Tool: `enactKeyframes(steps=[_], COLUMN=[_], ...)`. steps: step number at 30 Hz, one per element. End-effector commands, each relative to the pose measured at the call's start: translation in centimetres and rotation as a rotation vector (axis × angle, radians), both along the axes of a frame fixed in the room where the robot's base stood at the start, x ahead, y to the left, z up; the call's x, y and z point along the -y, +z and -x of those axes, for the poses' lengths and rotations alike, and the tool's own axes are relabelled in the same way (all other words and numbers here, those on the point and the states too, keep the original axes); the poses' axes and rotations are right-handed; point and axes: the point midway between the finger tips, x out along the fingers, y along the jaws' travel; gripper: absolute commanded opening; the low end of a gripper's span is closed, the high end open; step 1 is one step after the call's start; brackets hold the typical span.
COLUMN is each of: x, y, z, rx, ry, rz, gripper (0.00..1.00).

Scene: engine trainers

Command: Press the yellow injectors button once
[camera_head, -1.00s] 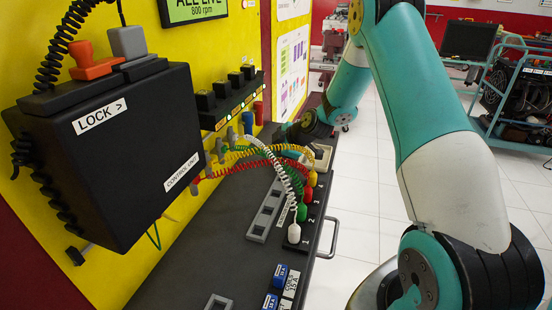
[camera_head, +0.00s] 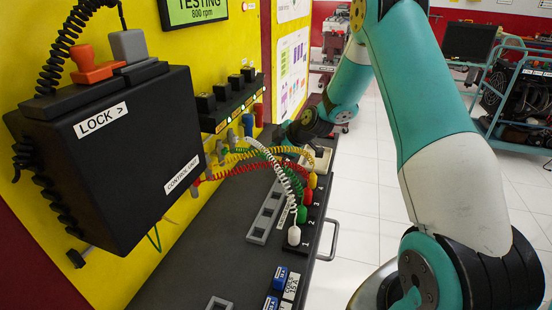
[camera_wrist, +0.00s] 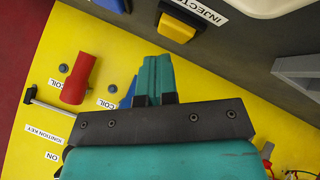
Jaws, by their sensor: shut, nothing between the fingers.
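The yellow injectors button (camera_wrist: 177,28) sits in a dark housing at the top of the wrist view, beside a white label reading "INJECTOR…", cut off by the frame edge. My gripper (camera_wrist: 153,62) is shut and empty, its teal fingers together and pointing towards the button. In the picture the fingertips lie just below the button, with a gap between them. I cannot tell the depth of that gap. In the head view my wrist is near the far end of the bench; the fingertips and the button cannot be made out there. The screen (camera_head: 195,10) reads "TESTING 800 rpm".
A red coil plug (camera_wrist: 79,80) and an ignition key (camera_wrist: 50,107) are on the yellow panel left of my gripper. Coiled leads (camera_head: 285,170) cross the black bench (camera_head: 190,255). The black control unit (camera_head: 120,150) stands out from the panel at left.

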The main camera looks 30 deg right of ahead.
Motion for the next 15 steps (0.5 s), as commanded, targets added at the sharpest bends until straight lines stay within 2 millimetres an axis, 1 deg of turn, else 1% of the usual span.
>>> enactKeyframes(steps=[9,11,15], x=[0.0,0.0,0.0], y=[0.1,0.4,1.6], z=[0.0,0.0,0.0], rx=[0.001,0.001,0.003], ry=[-0.001,0.000,0.000], rz=[0.000,0.001,0.001], gripper=[0.00,0.00,0.00])
